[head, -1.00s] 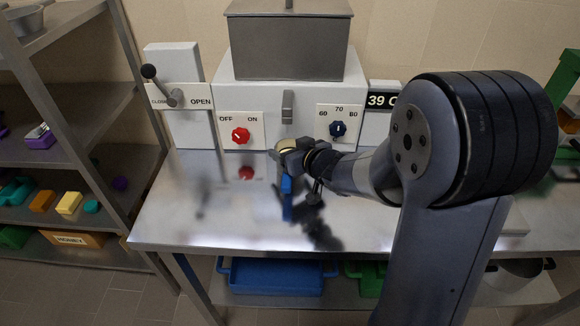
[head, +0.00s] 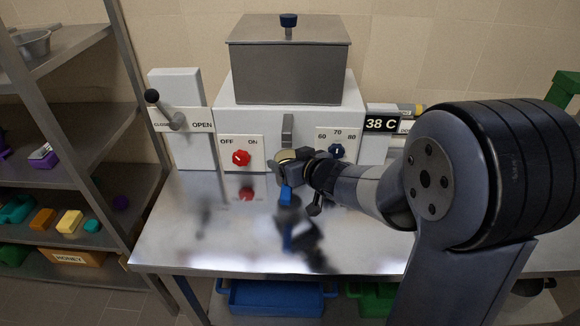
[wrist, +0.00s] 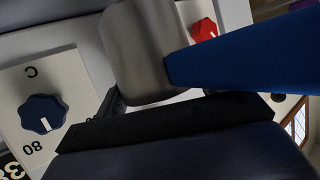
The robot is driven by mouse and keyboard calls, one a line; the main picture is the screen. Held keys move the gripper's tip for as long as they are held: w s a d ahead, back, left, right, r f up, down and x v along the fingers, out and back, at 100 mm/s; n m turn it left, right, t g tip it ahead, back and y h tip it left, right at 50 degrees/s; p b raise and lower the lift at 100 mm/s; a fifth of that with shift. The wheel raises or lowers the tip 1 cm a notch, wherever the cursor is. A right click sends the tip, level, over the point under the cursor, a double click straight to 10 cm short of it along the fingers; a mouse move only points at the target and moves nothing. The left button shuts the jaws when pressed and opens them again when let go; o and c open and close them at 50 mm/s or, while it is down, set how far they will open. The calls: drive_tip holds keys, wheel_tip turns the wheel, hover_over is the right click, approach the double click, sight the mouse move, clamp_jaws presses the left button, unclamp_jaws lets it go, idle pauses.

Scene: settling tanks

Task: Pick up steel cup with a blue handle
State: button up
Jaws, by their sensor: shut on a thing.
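The steel cup (wrist: 138,55) with its blue handle (wrist: 245,52) fills the upper part of the wrist view. In the head view, the blue handle (head: 286,195) hangs below my gripper (head: 292,166), and a yellowish round top shows at the jaws. Most of the cup's body is hidden there by my gripper. My gripper is shut on the cup, and a dark finger (wrist: 165,125) lies along its side in the wrist view. The handle is apart from its reflection in the tabletop, so the cup is held above the table.
A white machine with a red knob (head: 242,158), a blue knob (head: 337,151) and a steel lidded tank (head: 290,75) stands close behind my gripper. A lever (head: 165,110) is at left. The steel tabletop (head: 190,240) is clear. Shelves (head: 75,180) stand at left.

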wheel_tip(320, 180, up, 3)
drive_tip(key=shift+r+p, duration=0.15)
drive_tip(key=shift+p, duration=0.4)
drive_tip(key=s+b, duration=0.2)
drive_tip(key=s, duration=1.7)
drive_tip(key=shift+s+a+f, duration=0.2)
drive_tip(key=shift+s+a, duration=0.1)
drive_tip(key=shift+a, duration=0.05)
